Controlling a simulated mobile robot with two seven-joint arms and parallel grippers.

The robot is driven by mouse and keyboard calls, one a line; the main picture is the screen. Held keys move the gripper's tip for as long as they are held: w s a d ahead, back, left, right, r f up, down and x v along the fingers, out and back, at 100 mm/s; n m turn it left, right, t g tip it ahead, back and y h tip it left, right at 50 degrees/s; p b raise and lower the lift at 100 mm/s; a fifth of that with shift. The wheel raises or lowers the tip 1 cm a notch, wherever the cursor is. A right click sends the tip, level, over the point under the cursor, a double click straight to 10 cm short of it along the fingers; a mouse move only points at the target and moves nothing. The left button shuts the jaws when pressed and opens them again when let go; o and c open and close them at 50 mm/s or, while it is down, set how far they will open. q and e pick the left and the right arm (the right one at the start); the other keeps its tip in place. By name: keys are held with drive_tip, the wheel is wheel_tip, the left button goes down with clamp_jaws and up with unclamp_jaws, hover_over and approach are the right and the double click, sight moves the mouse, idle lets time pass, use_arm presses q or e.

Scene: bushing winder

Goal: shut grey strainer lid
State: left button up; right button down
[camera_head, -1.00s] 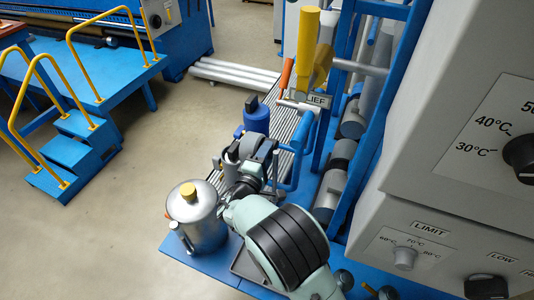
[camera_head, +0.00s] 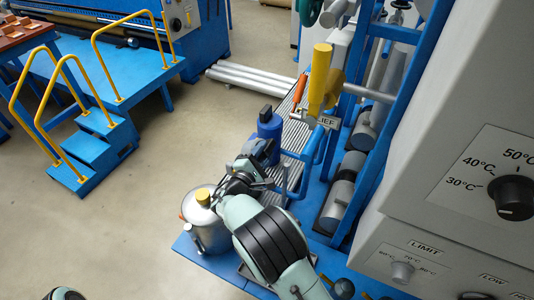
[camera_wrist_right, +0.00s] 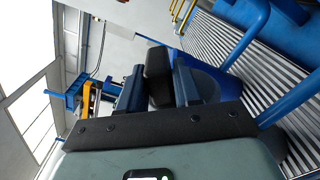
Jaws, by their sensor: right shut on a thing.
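My right gripper (camera_head: 262,147) is beside the blue cylinder (camera_head: 270,127) on the blue platform. In the right wrist view its two fingers (camera_wrist_right: 159,78) are closed on a dark block-shaped handle (camera_wrist_right: 158,66). The blue cylinder shows just beyond the fingers there. A grey strainer lid cannot be made out clearly; my right wrist and forearm cover much of the area around the grip. A silver-grey pot (camera_head: 206,224) with a yellow knob (camera_head: 203,197) on top stands upright at the near left. My left gripper is not in view.
A yellow lever (camera_head: 320,78) and an orange handle (camera_head: 300,92) rise beyond the gripper. Blue pipes (camera_head: 303,165) run close to its right. A ribbed grey grating (camera_head: 296,138) lies behind. A grey control cabinet (camera_head: 440,130) fills the right.

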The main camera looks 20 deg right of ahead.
drive_tip(key=shift+w+a+r, duration=0.25)
drive_tip(key=shift+w+a, duration=0.1)
drive_tip(key=shift+a, duration=0.1)
drive_tip(key=c, duration=0.9)
unclamp_jaws()
drive_tip(key=shift+f, duration=0.1)
drive_tip(key=shift+s+a, duration=0.1)
drive_tip(key=shift+s, duration=0.1)
drive_tip(key=v, duration=1.3)
drive_tip(key=shift+b, duration=0.4)
